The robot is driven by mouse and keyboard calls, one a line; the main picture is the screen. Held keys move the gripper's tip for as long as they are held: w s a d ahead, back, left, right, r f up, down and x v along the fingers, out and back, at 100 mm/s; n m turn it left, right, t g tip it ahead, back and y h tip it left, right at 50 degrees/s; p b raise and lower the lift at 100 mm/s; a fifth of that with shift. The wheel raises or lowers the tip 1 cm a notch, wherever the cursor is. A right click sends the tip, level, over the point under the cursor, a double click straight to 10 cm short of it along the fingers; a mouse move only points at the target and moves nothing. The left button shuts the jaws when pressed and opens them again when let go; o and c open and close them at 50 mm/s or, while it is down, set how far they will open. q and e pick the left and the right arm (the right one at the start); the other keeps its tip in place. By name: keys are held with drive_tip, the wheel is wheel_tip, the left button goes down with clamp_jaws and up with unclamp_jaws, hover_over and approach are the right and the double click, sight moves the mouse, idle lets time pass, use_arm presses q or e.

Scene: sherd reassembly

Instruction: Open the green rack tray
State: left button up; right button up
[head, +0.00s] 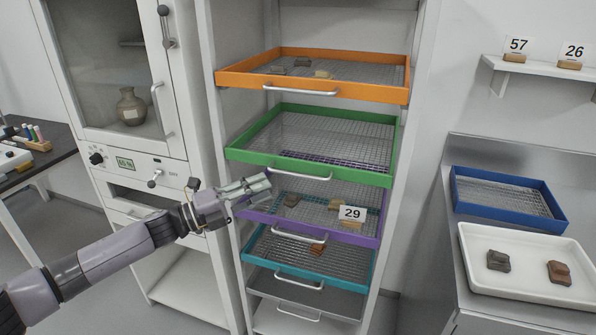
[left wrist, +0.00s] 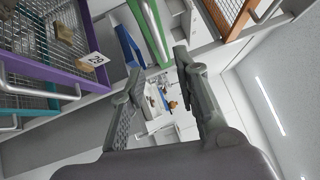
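The green rack tray (head: 375,178) sits in the rack between the orange and purple trays. Its wire mesh floor looks empty, and its pale bar handle (head: 300,175) is on the front wall. My left gripper (head: 262,184) is just left of this handle and in front of the rack. In the left wrist view its two fingers (left wrist: 158,62) stand apart with nothing between them, and the green tray's edge (left wrist: 152,32) passes just beyond the tips. I cannot tell whether a finger touches the tray. My right gripper is in neither view.
The orange tray (head: 360,92) with sherds is above. The purple tray (head: 365,239), with sherds and a card "29", and the teal tray (head: 355,284) are below. A glass-fronted cabinet (head: 105,60) stands left. A blue tray (head: 500,214) and white tray (head: 520,292) lie right.

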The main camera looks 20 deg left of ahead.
sight(299, 176)
use_arm(q)
drive_tip(key=p+x, duration=0.1)
drive_tip(key=x, duration=0.8)
drive_tip(key=shift+w+d+p, duration=0.15)
drive_tip(key=shift+w+p, duration=0.05)
drive_tip(key=shift+p, duration=0.15)
drive_tip(key=shift+w+d, duration=0.25)
drive_tip(key=shift+d, duration=0.05)
drive_tip(key=c, duration=0.7)
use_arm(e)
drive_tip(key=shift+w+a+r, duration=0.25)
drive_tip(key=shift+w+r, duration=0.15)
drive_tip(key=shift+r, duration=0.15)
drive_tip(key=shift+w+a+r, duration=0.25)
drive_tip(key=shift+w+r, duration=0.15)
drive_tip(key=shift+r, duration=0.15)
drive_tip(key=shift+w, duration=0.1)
